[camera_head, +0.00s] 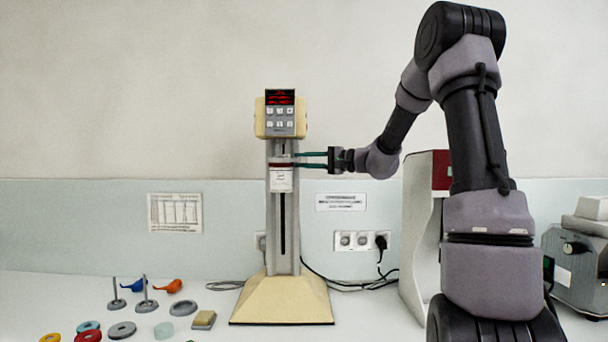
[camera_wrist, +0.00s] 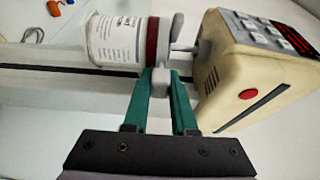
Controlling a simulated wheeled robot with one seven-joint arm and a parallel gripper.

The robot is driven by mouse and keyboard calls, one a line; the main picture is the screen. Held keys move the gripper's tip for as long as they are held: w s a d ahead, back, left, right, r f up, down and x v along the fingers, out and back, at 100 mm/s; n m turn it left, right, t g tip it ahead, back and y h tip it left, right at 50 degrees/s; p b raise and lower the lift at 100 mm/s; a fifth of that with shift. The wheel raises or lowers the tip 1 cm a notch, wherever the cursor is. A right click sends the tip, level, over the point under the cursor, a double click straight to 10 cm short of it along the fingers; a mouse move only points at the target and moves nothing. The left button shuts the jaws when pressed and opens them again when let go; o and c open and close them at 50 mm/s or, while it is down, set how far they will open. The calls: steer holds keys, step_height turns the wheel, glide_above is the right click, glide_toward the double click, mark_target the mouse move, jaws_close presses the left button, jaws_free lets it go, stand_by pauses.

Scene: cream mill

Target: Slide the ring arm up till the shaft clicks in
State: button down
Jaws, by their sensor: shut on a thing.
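The mill has a cream head (camera_head: 287,120) with a red display on top of a grey column (camera_head: 285,215). A white labelled jar (camera_head: 281,181) with a dark red band hangs at the column, just below the head. In the wrist view the jar (camera_wrist: 115,38) lies sideways, with a grey ring arm (camera_wrist: 160,78) beside its red band. A thin grey shaft (camera_wrist: 185,48) spans the small gap to the head (camera_wrist: 245,75); whether it is seated in the head cannot be told. My gripper (camera_head: 299,159) reaches in from the right, its green fingers shut on the ring arm's grey end.
The mill's cream base (camera_head: 282,300) stands on the white bench. Loose rings (camera_head: 122,330), small stands and blue and orange bulbs (camera_head: 169,286) lie to its left. A white and red machine (camera_head: 418,240) stands at right. Cables run behind the base.

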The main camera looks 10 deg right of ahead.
steer(key=shift+a+r, duration=0.15)
steer(key=shift+r, duration=1.65)
steer(key=c, duration=0.7)
jaws_free()
steer(key=shift+f, duration=0.15)
